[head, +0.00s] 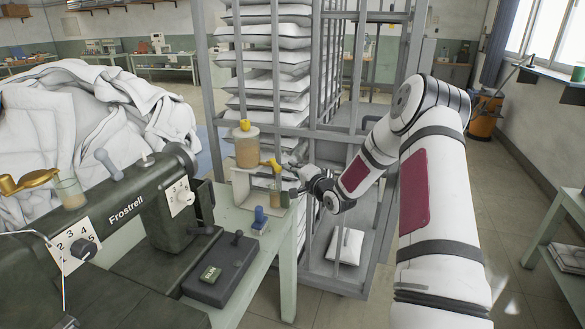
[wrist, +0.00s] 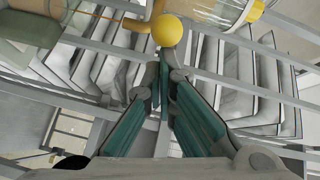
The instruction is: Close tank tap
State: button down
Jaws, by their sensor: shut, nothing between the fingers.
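The tank (head: 246,150) is a clear cylinder of amber liquid with a yellow cap, standing on a white stand at the table's far end. Its yellow tap (head: 270,164) sticks out to the right, above a small glass (head: 276,194). In the wrist view, the tap's round yellow knob (wrist: 167,30) is just beyond my fingertips; I cannot tell whether they touch. A thin amber line runs left from the tap's pipe (wrist: 130,23). My gripper (head: 291,181) is just right of the tap, and its green-padded fingers (wrist: 163,82) are shut and empty.
A grey metal rack (head: 303,150) with stacked white pillows (head: 277,66) stands close behind and right of my gripper. A dark green sewing machine (head: 130,215) and a pedal-like box (head: 222,270) occupy the table's left and front. A duvet heap (head: 90,110) lies behind.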

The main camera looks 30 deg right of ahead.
aim_at(281, 170)
jog(key=shift+s+a+m+h, duration=0.1)
jog(key=shift+a+m+h, duration=0.45)
jog(key=shift+h, duration=0.35)
jog(key=shift+a+m+h+p, duration=0.6)
jog(key=shift+a+h, duration=0.3)
jog(key=shift+a, duration=0.45)
